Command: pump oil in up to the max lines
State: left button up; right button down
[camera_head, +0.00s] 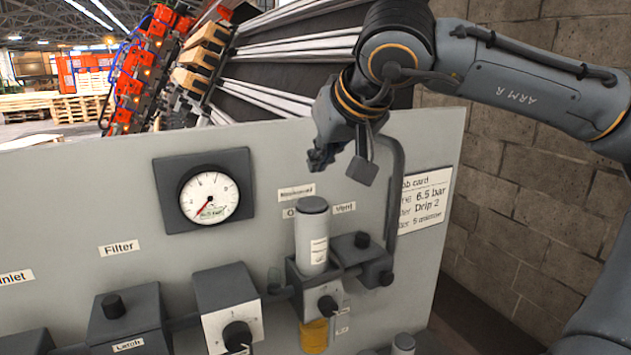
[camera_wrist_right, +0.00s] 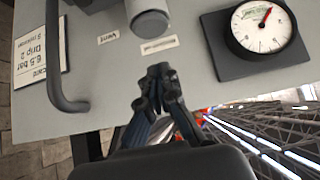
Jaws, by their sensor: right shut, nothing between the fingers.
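A grey cylinder (camera_head: 312,238) with a pale label stands upright on a dark block in the middle of the panel. Under the block hangs an amber bowl (camera_head: 314,336), cut off low in the head view. I cannot make out any max line or oil level. My right gripper (camera_head: 320,160) is shut and empty, in front of the panel's top edge and above the cylinder, apart from it. Its closed fingers (camera_wrist_right: 160,72) show in the wrist view. My left gripper is out of view.
A round gauge (camera_head: 209,197) sits left of the cylinder, a job card (camera_head: 424,200) right. A bent grey pipe (camera_head: 393,190) rises beside my gripper. Knobbed filter housing (camera_head: 126,322) and knobbed regulator block (camera_head: 228,308) stick out at lower left. A block wall (camera_head: 530,180) stands right.

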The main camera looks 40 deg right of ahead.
aim_at(307, 199)
jog(key=f, duration=0.1)
jog(key=w+f+p, duration=0.1)
jog(key=f, duration=0.2)
jog(key=shift+w+d+f, duration=0.25)
jog(key=shift+w+f, duration=0.1)
jog(key=shift+f, duration=0.05)
jog(key=shift+s+f, duration=0.15)
jog(key=shift+f, duration=0.2)
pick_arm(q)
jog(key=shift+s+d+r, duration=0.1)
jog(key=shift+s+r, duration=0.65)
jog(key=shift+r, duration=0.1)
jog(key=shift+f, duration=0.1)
pick_arm(e)
jog(key=shift+f, duration=0.1)
